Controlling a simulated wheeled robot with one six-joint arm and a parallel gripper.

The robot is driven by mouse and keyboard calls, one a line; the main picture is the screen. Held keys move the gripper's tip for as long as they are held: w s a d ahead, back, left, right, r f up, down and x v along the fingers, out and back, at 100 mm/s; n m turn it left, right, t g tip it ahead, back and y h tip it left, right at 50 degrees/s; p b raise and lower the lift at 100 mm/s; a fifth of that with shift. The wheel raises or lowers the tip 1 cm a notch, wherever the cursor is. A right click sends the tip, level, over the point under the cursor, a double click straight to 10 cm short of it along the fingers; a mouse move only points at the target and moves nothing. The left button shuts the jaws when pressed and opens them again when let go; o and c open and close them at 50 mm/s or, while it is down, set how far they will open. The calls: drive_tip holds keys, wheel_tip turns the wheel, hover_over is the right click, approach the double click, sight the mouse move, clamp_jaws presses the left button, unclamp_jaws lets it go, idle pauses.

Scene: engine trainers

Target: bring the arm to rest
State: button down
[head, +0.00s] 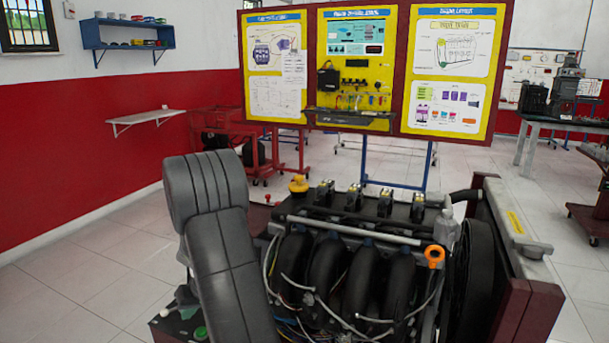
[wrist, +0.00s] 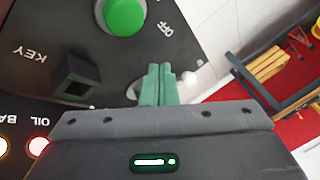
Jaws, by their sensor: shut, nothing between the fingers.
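My gripper (wrist: 159,84) shows in the wrist view with its two green fingers pressed together and nothing between them. The fingers are over or close to the edge of a black control panel (wrist: 40,20); I cannot tell whether they touch it. A green round button (wrist: 124,14) is on the panel, above and left of the fingertips. A square black socket (wrist: 75,78) near the word KEY is left of them. In the head view my dark grey arm reaches down at the left, in front of the engine trainer (head: 345,240), and hides part of it.
Two indicator lamps (wrist: 38,146) are at the panel's lower left. In the head view an orange dipstick ring (head: 434,256) and a yellow cap (head: 298,184) stick up from the engine. A display board (head: 308,60) stands behind. Open tiled floor (head: 80,275) is at the left.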

drive_tip(key=shift+w+d+f+n+g+y+b, duration=0.1)
drive_tip(key=shift+w+d+n+g+y+b, duration=0.15)
drive_tip(key=shift+d+n+g+b, duration=0.25)
drive_tip(key=shift+w+d+f+n+g+y+b, duration=0.1)
drive_tip(key=shift+w+d+n+g+y+b, duration=0.15)
drive_tip(key=shift+n, duration=0.45)
drive_tip(key=v, duration=0.5)
drive_tip(key=shift+d+r+p, duration=0.15)
drive_tip(key=shift+r+p, duration=0.2)
drive_tip(key=shift+r, duration=0.05)
drive_tip(key=shift+f, duration=0.15)
